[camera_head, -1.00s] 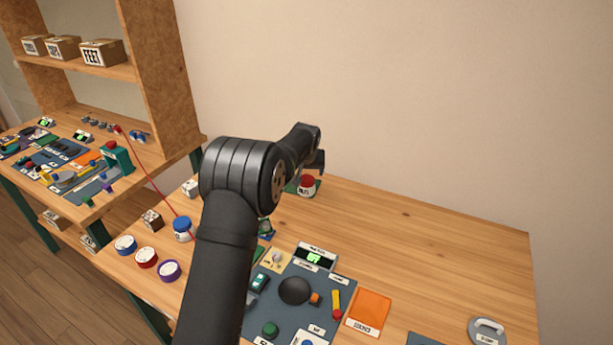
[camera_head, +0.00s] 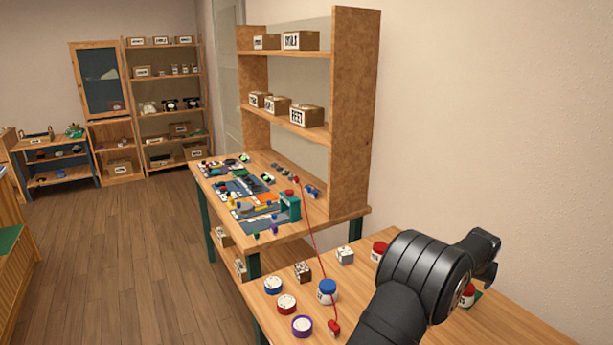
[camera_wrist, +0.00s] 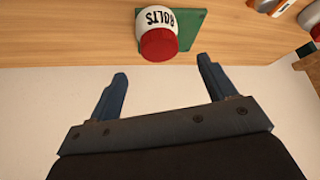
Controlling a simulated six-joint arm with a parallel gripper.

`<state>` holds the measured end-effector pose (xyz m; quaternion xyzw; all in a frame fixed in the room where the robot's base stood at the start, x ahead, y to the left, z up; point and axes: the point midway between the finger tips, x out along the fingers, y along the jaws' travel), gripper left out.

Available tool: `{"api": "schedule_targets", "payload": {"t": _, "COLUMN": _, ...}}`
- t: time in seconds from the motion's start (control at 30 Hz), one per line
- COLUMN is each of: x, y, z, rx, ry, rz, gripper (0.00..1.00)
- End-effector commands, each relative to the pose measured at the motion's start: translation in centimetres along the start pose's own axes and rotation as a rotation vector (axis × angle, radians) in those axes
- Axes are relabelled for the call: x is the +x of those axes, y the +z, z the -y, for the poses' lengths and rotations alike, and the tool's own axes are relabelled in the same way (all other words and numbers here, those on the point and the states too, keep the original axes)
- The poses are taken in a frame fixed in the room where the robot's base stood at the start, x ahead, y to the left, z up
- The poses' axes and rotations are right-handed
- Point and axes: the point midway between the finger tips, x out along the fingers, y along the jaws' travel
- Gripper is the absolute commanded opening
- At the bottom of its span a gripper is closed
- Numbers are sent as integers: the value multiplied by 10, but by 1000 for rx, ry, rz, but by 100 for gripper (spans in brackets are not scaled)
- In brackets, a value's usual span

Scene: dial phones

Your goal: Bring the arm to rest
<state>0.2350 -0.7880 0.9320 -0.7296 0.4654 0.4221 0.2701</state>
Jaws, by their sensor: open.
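My arm (camera_head: 426,270) rises at the lower right of the head view and reaches right over the near workbench. My gripper (camera_wrist: 162,66) is open in the wrist view, with nothing between its two blue-grey fingers. A white jar (camera_wrist: 156,20) marked BOLTS, with a red lid, stands on a green square (camera_wrist: 190,26) just beyond the fingertips in that picture, apart from them. In the head view the jar (camera_head: 467,294) shows beside my arm, partly hidden by it.
The near bench (camera_head: 500,330) holds a blue-lidded jar (camera_head: 327,291), a red-lidded jar (camera_head: 379,252), small boxes and several coloured round tins. A red cord runs to the bench behind. That bench (camera_head: 300,236) carries parts and a tall shelf (camera_head: 350,120). Open floor (camera_head: 130,250) lies left.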

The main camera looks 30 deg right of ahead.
Motion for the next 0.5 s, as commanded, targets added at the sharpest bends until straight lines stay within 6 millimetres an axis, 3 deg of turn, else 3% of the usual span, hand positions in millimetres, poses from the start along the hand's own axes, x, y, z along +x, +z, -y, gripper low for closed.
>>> {"api": "schedule_targets", "payload": {"t": 0.5, "x": 78, "y": 0, "z": 0, "rx": -1, "ry": 0, "rz": 1, "gripper": 77}}
